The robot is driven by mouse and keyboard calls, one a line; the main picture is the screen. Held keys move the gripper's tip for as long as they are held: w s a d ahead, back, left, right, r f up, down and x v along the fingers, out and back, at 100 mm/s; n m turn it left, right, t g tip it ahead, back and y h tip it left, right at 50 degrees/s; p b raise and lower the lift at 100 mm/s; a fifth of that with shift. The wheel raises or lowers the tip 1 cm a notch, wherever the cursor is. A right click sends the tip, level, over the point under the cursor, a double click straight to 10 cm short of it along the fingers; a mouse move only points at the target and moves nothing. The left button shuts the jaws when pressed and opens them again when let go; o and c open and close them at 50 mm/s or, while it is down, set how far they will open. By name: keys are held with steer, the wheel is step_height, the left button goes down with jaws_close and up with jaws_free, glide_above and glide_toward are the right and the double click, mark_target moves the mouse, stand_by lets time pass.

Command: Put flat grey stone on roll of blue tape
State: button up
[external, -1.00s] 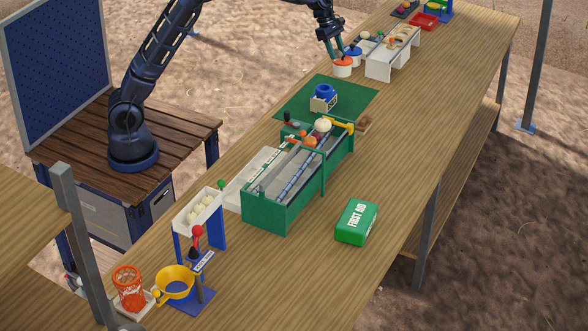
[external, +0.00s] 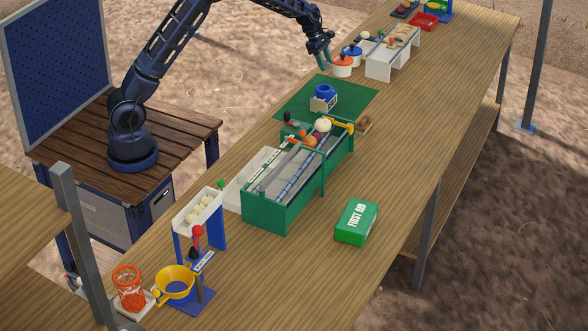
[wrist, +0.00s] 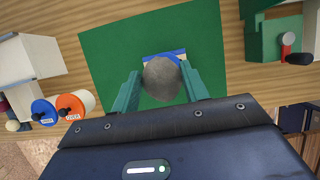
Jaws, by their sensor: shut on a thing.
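The flat grey stone (wrist: 161,78) is held between the two green fingers of my gripper (wrist: 158,90) in the wrist view. In the external view my gripper (external: 325,62) is in the air just left of the orange-lidded pot, and I cannot make out the stone there. The roll of blue tape (external: 325,90) sits on a small pale block on the green mat (external: 352,102). In the wrist view the stone covers most of the tape, and a blue edge (wrist: 178,54) shows beyond it.
Pots with an orange lid (external: 342,60) and a blue lid (external: 352,48) stand behind the mat, near a white rack (external: 388,68). The green onion elevator (external: 290,185) stands in front of the mat. Bare green mat surrounds the tape's block.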

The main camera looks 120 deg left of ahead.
mark_target(328, 89)
steer(key=shift+f, duration=4.3)
steer(key=o, duration=1.1)
steer(key=shift+f, duration=0.1)
steer(key=shift+o, duration=0.2)
steer(key=v, duration=1.2)
steer(key=shift+d, duration=0.1)
